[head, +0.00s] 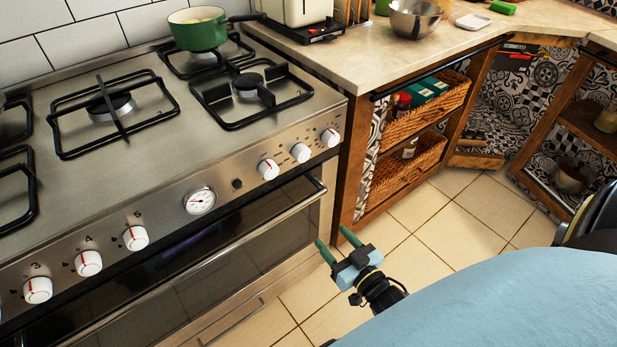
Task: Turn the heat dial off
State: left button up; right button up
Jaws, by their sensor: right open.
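The steel stove front carries a row of white dials with red marks. On the left part are dials (38,290), (88,263) and a third dial (136,238); on the right part are dials (269,169), (301,152) and an end dial (330,137). I cannot tell which one is the heat dial. A round white gauge (200,201) sits between the groups. My right gripper (338,243) has green fingers, spread apart and empty. It is in front of the stove's right end, below the dials and apart from them. My left gripper is not in view.
The oven handle (240,240) runs along the front below the dials. A green pot (197,29) stands on a back burner. A wooden counter unit with wicker baskets (410,165) adjoins on the right. The tiled floor (440,225) is clear.

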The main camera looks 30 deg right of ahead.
aim_at(305, 158)
notch_tip(305, 158, up, 11)
jog(key=d+n+t+y+b, duration=0.1)
jog(key=t+b, duration=0.2)
jog(key=t, duration=0.2)
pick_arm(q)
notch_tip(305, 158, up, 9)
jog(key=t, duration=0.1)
pick_arm(e)
jog(key=shift+n+y, duration=0.3)
jog(key=b+x, duration=0.2)
jog(key=x, duration=1)
jog(key=shift+d+f, duration=0.15)
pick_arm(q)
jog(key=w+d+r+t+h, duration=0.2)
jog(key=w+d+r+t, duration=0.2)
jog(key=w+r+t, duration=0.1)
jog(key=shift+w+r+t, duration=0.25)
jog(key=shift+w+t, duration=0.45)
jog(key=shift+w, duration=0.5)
pick_arm(e)
jog(key=shift+w+r, duration=0.25)
jog(key=shift+w, duration=0.35)
